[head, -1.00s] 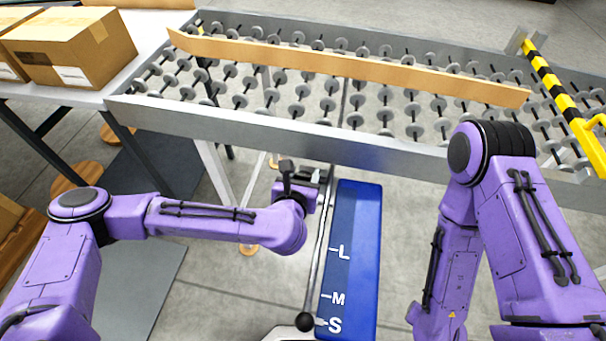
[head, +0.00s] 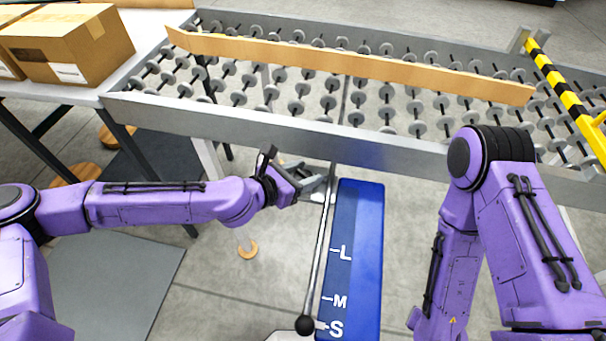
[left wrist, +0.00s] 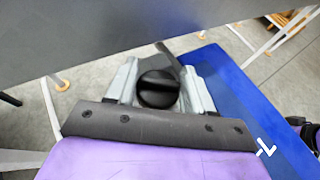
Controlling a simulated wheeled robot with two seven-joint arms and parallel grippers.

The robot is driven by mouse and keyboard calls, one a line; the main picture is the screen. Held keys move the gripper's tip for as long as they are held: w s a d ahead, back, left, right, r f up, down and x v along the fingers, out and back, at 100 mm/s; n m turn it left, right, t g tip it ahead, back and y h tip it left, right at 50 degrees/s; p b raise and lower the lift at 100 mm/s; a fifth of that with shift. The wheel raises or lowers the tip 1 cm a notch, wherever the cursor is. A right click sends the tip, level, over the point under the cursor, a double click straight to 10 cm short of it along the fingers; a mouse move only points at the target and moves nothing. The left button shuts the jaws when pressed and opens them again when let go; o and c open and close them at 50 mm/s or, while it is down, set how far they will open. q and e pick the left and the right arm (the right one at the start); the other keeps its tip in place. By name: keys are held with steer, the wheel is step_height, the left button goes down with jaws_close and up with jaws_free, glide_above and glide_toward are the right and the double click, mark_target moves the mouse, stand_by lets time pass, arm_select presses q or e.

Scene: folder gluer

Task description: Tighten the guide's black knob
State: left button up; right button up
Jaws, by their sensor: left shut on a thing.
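The black knob (left wrist: 158,88) is round with a raised grip bar and sits between the two grey fingers of my left gripper in the left wrist view. My left gripper (head: 322,183) is shut on it, below the near rail of the roller table, at the upper left of the blue scale plate (head: 357,225). The knob itself is hidden in the head view. A grey rod (head: 318,255) runs along the plate's left edge to a black ball (head: 305,324) near the S mark. My right gripper is out of view; only its arm shows.
The roller table (head: 250,125) spans the back, with a long tan strip (head: 350,66) lying across its rollers. A cardboard box (head: 70,42) stands on a white table at the left. A yellow-black striped bar (head: 560,90) is at the right.

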arm_select(q)
steer(key=m+g+h, duration=0.1)
steer(key=m+g+p, duration=0.1)
steer(key=m, duration=0.1)
steer(key=shift+w+a+r+g+h, duration=0.1)
steer(key=shift+w+r+g+h, duration=0.05)
steer(key=shift+r+g+h, duration=0.2)
steer(key=m+g+h+p, duration=0.1)
steer(key=m+g+p, duration=0.2)
steer(key=shift+f+m+g+h, duration=0.1)
steer(key=shift+m+g+h, duration=0.15)
steer(key=shift+m+g, duration=0.1)
steer(key=shift+f+m+g, duration=0.1)
steer(key=shift+m+g, duration=0.65)
steer(key=shift+g, duration=0.15)
steer(key=shift+m+g, duration=1.2)
steer(key=shift+g, duration=0.4)
steer(key=o, duration=1)
steer(key=shift+f, duration=0.1)
